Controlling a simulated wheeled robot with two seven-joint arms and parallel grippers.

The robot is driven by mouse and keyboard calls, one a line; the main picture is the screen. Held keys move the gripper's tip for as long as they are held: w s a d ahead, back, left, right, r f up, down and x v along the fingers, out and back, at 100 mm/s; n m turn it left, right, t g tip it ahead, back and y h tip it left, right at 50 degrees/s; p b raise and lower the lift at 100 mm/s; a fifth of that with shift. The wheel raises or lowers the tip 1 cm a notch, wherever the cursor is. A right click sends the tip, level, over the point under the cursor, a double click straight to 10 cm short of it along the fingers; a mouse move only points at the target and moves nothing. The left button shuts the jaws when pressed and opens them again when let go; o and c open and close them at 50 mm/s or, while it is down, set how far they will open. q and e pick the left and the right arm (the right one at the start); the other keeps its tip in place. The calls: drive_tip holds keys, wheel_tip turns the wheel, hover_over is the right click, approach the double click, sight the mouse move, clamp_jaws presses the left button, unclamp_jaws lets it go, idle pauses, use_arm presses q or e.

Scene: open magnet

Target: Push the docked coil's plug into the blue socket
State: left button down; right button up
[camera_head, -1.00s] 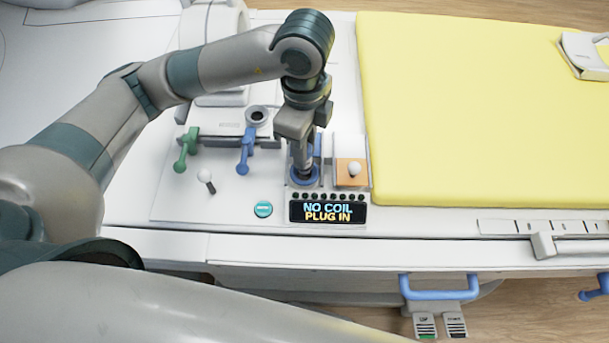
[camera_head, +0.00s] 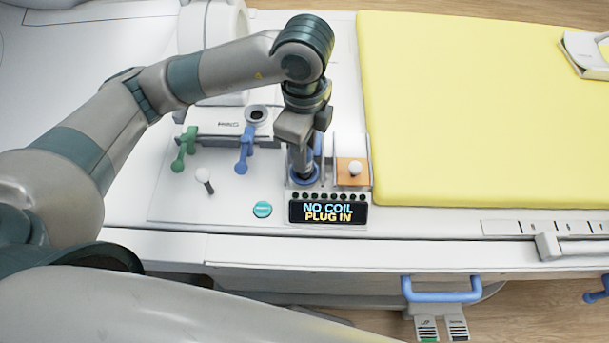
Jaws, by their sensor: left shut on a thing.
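My left gripper (camera_head: 302,158) points straight down over the blue socket (camera_head: 305,178), which shows as a blue ring just behind the display. It is shut on a dark plug (camera_head: 301,168), which stands upright at the socket; the fingers hide much of it. I cannot tell how deep the plug sits. The display (camera_head: 328,212) reads "NO COIL PLUG IN". The docked coil (camera_head: 218,70) seems to be the pale rounded housing behind my arm, partly hidden. My right gripper is not in view.
A green lever (camera_head: 185,148) and a blue lever (camera_head: 244,150) stand left of the socket. A white knob on an orange plate (camera_head: 354,168) is close to its right. A teal button (camera_head: 262,209) lies front left. The yellow mattress (camera_head: 480,110) fills the right.

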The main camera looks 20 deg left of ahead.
use_arm(q)
drive_tip(key=shift+f+b, duration=0.4)
drive_tip(key=shift+f, duration=0.15)
